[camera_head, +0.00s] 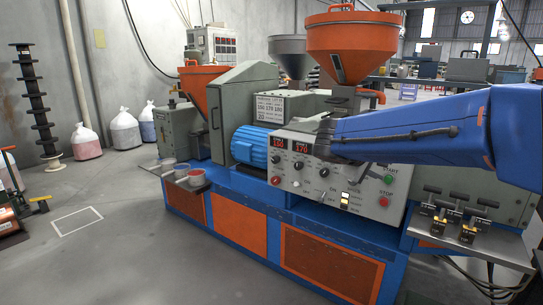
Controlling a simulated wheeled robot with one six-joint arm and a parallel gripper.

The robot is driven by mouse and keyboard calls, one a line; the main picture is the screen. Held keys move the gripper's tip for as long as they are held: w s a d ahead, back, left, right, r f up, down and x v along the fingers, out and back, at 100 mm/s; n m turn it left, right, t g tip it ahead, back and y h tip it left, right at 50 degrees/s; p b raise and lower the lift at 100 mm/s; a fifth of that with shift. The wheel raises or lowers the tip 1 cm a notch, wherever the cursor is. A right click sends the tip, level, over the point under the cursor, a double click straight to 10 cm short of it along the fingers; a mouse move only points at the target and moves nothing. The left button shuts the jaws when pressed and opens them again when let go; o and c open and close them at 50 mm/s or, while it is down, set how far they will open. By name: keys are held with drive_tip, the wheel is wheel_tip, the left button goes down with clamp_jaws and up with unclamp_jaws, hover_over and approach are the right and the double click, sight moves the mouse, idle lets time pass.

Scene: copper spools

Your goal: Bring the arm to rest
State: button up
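My blue arm reaches in from the right edge, stretched out level toward the left. Its dark end, my gripper (325,138), is in front of the control panel (295,165) of a blue and orange extruder machine (335,260). The fingers are small and dark, and I cannot make out whether they are open or shut. Nothing shows clearly in them. The arm hides part of the panel and the machine behind it. I cannot tell whether the gripper touches the panel.
A metal shelf (478,250) with several small black and brass items juts out at the lower right. Small cups (190,177) stand on a ledge at the machine's left. An orange hopper (352,40) rises above the arm. The grey floor (110,260) at left is mostly clear.

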drive_tip(key=s+d+f+m+g+y, duration=0.2)
drive_tip(key=s+f, duration=0.3)
drive_tip(key=s, duration=0.5)
drive_tip(key=s+d+f+m+g+y, duration=0.1)
drive_tip(key=s+d+f+y, duration=0.2)
drive_tip(key=s, duration=0.6)
drive_tip(key=s+a+f+m+y, duration=0.1)
drive_tip(key=s+a+f+y, duration=0.1)
drive_tip(key=s+a+f, duration=0.2)
drive_tip(key=s+a+f+m+y, duration=0.1)
drive_tip(key=s+a+f+y, duration=0.2)
drive_tip(key=s, duration=0.7)
drive_tip(key=shift+s+a+f+m+t, duration=0.15)
drive_tip(key=shift+a+f+m+t, duration=0.2)
drive_tip(key=shift+f, duration=1.05)
